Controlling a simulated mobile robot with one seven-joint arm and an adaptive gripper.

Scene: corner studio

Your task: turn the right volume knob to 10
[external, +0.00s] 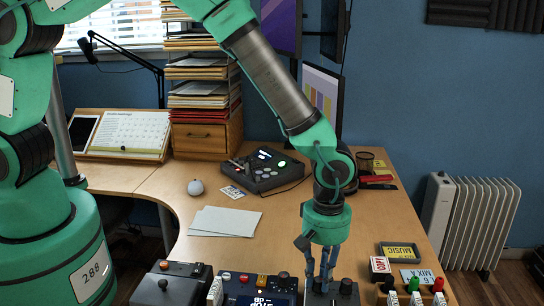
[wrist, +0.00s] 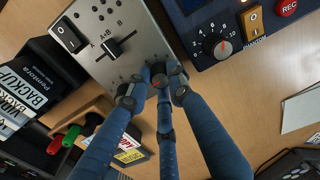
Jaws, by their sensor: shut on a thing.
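In the external view, my gripper (external: 323,280) points down over the grey device (external: 328,298) at the front of the desk. Another dark knob (external: 346,286) stands just right of the fingers there.
The same panel carries a rocker switch (wrist: 68,35) and a slider (wrist: 112,48). A navy device (wrist: 235,20) with a numbered black knob (wrist: 215,46) sits close beside it. Black, green and red plugs (external: 414,285) stand at right. Paper sheets (external: 225,221) lie on the desk behind.

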